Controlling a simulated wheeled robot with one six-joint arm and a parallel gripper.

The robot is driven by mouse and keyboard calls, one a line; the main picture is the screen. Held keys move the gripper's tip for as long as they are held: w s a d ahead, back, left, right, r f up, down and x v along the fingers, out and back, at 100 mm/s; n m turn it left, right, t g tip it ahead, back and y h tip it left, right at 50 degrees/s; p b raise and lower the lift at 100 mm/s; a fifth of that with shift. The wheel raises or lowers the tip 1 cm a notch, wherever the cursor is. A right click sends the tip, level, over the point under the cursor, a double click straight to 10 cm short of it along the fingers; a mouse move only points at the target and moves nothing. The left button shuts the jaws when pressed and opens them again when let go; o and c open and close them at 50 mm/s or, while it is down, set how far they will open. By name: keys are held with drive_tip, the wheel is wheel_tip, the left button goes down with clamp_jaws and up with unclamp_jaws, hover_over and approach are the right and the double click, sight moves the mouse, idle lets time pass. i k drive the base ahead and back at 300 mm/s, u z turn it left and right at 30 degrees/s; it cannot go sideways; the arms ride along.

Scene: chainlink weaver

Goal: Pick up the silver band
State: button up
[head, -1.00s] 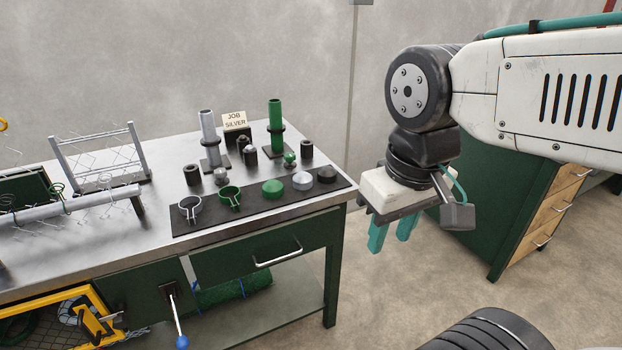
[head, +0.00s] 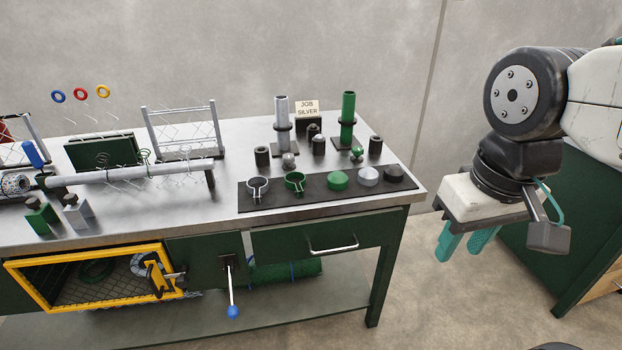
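The silver band (head: 258,190) is an open ring with a small tab. It lies at the left end of the black mat (head: 310,207) on the metal workbench. A green band (head: 295,182) of the same shape lies just right of it. My gripper (head: 465,243) has teal fingers pointing down. It hangs in the air off the bench's right end, well away from the band. The two fingers stand apart with a gap, and nothing shows between them.
Green, silver and dark caps (head: 369,175) lie right of the bands. Silver (head: 282,122) and green posts (head: 347,118) stand behind, beside a sign reading JOB SILVER (head: 307,108). A rack with a long tube (head: 110,173) is at left. A blue-knobbed lever (head: 232,285) projects from the bench front.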

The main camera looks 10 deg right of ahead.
sight(258, 179)
drive_tip(key=u, duration=0.1)
drive_tip(key=i, duration=0.9)
